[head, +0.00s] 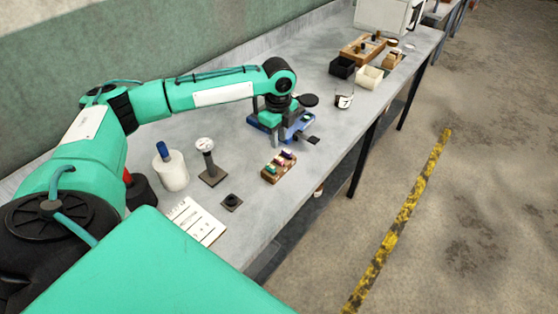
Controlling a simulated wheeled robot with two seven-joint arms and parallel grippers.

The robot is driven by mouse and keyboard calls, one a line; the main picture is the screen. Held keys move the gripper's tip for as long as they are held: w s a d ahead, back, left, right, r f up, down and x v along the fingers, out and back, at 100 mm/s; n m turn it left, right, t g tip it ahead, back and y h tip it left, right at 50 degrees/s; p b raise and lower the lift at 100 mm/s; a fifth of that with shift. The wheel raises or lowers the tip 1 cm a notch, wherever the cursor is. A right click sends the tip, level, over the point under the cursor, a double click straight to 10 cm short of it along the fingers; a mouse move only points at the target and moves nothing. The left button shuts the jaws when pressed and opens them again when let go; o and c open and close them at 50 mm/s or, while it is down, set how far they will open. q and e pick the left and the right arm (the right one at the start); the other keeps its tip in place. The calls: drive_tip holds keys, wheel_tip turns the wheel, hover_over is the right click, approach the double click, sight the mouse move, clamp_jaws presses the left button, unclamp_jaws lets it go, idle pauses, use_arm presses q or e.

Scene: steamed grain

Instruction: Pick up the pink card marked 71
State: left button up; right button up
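A small wooden rack (279,169) on the grey bench holds several small coloured cards. One of them looks pink or purple (274,169), but its number is too small to read. My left gripper (292,132) points down over a blue tray (263,126), behind the wooden rack and apart from it. Its fingers are dark and small, and I cannot tell whether they are open or hold anything. My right gripper is not in view.
Nearer stand a white cylinder with a blue top (170,171), a gauge on a post (207,160), a small black block (232,202) and a printed sheet (196,221). Farther along are a clock-like dial (344,101), black (342,67) and cream (369,77) bins.

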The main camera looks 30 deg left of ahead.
sight(279, 158)
use_arm(q)
wheel_tip(279, 158, down, 3)
drive_tip(key=shift+w+a+r, duration=0.1)
drive_tip(key=shift+f, duration=0.3)
drive_tip(key=shift+f+p, duration=0.2)
drive_tip(key=shift+p, duration=0.1)
wheel_tip(279, 158, down, 5)
drive_tip(key=shift+w+r+p, duration=0.1)
drive_tip(key=shift+w+p, duration=0.05)
drive_tip(key=shift+p, duration=0.7)
clamp_jaws()
